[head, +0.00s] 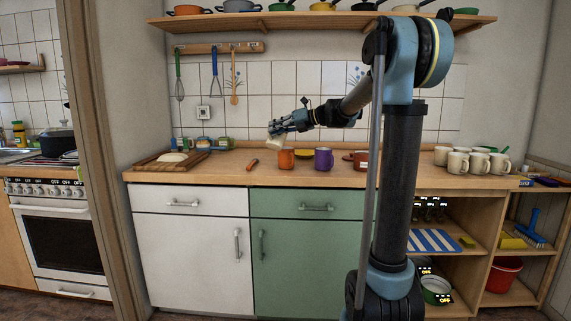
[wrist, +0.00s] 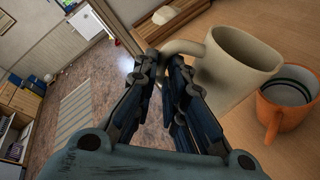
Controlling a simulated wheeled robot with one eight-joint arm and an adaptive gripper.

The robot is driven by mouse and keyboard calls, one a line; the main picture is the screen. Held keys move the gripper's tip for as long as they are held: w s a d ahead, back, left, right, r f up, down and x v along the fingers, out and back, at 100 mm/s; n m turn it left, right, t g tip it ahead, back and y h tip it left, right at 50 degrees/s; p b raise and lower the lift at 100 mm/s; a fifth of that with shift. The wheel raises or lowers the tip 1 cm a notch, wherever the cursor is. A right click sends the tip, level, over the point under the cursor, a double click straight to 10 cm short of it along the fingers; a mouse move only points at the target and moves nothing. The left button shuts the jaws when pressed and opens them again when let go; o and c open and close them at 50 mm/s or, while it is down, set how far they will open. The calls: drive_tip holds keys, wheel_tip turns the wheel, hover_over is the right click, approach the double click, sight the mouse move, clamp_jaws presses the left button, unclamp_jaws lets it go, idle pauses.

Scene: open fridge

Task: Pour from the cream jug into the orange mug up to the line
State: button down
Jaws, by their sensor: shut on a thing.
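My gripper (head: 277,129) is shut on the handle of the cream jug (head: 275,142) and holds it above the counter, at the upper left of the orange mug (head: 286,160). The jug looks tilted in the head view. In the wrist view the jug (wrist: 238,65) is close, with its handle between my gripper's fingers (wrist: 172,62). The orange mug (wrist: 284,103) stands upright beside it at the right, and a dark line runs round its pale inside. I cannot make out a stream between them, nor the level in the mug.
Several cream mugs (head: 458,163) stand at the counter's right.

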sight(271, 138)
drive_tip(key=shift+s+a+r+n+t, duration=0.2)
drive_tip(key=shift+s+n+t, duration=0.1)
drive_tip(key=shift+n, duration=0.3)
drive_tip(key=shift+s+a+f+n+t+h, duration=0.15)
drive_tip(key=shift+f+n+t+h, duration=0.1)
drive_tip(key=shift+n, duration=0.3)
drive_tip(key=shift+s+d+f+n+t+h, duration=0.15)
drive_tip(key=shift+n+h, duration=0.1)
drive_tip(key=shift+n, duration=0.3)
drive_tip(key=shift+w+a, duration=0.1)
drive_tip(key=shift+w+f+n+t, duration=0.15)
drive_tip(key=shift+f+n+t, duration=0.55)
drive_tip(key=shift+f+n, duration=0.5)
drive_tip(key=shift+f, duration=0.1)
drive_tip(key=shift+w+f, duration=0.15)
drive_tip(key=shift+f, duration=0.1)
